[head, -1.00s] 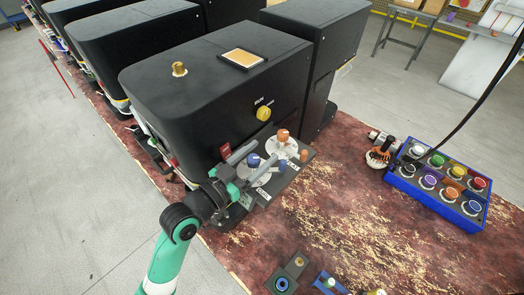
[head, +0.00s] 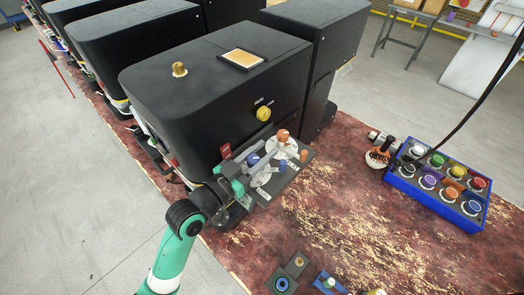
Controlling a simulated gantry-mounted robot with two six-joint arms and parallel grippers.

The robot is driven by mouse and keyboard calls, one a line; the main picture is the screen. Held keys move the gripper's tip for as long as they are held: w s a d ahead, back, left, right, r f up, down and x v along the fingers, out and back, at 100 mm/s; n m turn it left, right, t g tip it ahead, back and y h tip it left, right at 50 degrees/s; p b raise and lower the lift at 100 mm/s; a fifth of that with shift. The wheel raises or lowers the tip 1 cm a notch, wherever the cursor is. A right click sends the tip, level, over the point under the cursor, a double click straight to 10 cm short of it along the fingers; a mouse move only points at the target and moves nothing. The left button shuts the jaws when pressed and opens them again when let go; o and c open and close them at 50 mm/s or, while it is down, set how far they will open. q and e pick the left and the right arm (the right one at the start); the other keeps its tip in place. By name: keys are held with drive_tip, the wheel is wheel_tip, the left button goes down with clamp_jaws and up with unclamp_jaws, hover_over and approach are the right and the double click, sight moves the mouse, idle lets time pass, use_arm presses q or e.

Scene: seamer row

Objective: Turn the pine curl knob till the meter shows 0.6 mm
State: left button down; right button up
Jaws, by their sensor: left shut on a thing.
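A dark control panel (head: 287,172) with white dial discs juts from the front of the nearest black seamer (head: 205,100). A blue knob (head: 253,160) sits on the near disc and an orange knob (head: 283,134) on the far disc. My left gripper (head: 260,158) reaches in from the lower left, shut on the blue knob, its fingers hiding part of the knob and disc. The small labels are too blurred to tell which knob is the pine curl knob. I cannot make out a meter reading. My right gripper is not in view.
A yellow knob (head: 263,114) is on the seamer's face. A blue box of coloured knobs (head: 436,198) lies right, with an orange-and-black device (head: 379,155) beside it. Small fixtures (head: 289,275) sit at the front edge.

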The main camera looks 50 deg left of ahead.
use_arm(q)
drive_tip(key=shift+a+n+g+y+p, duration=0.1)
drive_tip(key=shift+n+g+y+p, duration=0.2)
drive_tip(key=shift+n+y+p, duration=0.75)
drive_tip(key=shift+a+f+n+y, duration=0.15)
drive_tip(key=shift+f+n+y, duration=0.1)
drive_tip(key=shift+y, duration=0.7)
drive_tip(key=shift+s+a+f+n+g+y+b, duration=0.15)
drive_tip(key=shift+n+g+y+b, duration=0.35)
drive_tip(key=shift+y, duration=0.4)
drive_tip(key=shift+a+n+y+b, duration=0.15)
drive_tip(key=shift+n+y+b, duration=0.35)
drive_tip(key=shift+b, duration=0.05)
drive_tip(key=shift+r, duration=0.3)
drive_tip(key=c, duration=0.5)
unclamp_jaws()
drive_tip(key=shift+r, duration=0.1)
